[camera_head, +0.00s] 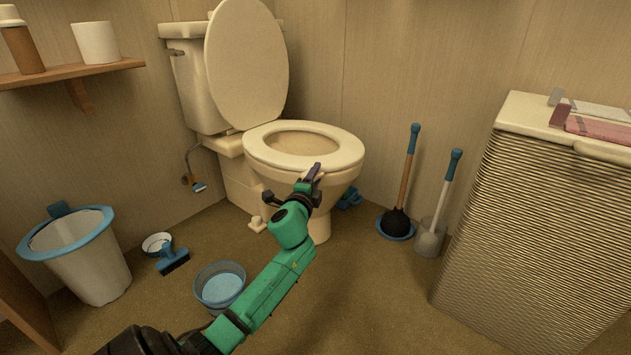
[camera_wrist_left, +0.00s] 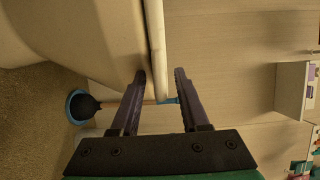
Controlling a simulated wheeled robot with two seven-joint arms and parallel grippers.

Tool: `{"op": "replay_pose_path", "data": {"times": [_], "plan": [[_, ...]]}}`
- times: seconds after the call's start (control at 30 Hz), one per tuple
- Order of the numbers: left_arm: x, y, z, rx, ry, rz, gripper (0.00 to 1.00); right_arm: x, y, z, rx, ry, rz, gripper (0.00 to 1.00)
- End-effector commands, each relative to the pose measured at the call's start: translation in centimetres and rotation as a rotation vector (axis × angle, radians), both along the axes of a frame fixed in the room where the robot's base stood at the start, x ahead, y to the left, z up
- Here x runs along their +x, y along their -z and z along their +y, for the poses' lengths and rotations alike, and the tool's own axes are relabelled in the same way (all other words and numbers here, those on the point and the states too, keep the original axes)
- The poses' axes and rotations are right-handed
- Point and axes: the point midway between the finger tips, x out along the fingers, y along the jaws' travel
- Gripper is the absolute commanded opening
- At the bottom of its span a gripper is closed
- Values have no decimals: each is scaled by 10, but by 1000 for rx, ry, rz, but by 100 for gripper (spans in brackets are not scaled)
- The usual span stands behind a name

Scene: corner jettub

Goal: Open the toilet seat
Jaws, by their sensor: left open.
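The toilet (camera_head: 190,90) stands against the back wall with its lid (camera_head: 245,65) raised upright. The toilet seat (camera_head: 350,150) lies flat on the bowl, around the opening. My left gripper (camera_head: 314,173) is at the front edge of the seat. In the left wrist view my left gripper (camera_wrist_left: 160,73) is open, and the thin pale edge of the seat (camera_wrist_left: 155,45) shows between its two fingers. The bowl (camera_wrist_left: 110,40) is beside one finger. I cannot tell whether a finger touches the seat. My right gripper is not in view.
A plunger (camera_head: 397,215) and a toilet brush (camera_head: 436,225) stand right of the toilet. A ribbed cabinet (camera_head: 530,220) is at the right. A bin (camera_head: 80,265), a small brush (camera_head: 172,262) and a blue bowl (camera_head: 220,285) are on the floor at left.

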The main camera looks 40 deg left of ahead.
Motion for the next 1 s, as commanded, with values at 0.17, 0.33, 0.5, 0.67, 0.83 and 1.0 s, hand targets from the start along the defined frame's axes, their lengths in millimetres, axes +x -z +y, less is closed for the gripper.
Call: {"op": "replay_pose_path", "data": {"times": [0.17,0.33,0.5,0.67,0.83,1.0], "plan": [[0,0,0,0,1,0,45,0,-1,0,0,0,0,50],[0,0,-1,0,1,0,0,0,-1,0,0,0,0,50],[0,0,-1,0,1,1,0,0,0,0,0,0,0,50],[0,0,-1,0,1,1,0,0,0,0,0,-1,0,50],[0,1,-1,0,1,1,0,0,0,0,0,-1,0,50],[0,1,-1,-1,2,2,0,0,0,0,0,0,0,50]]}}
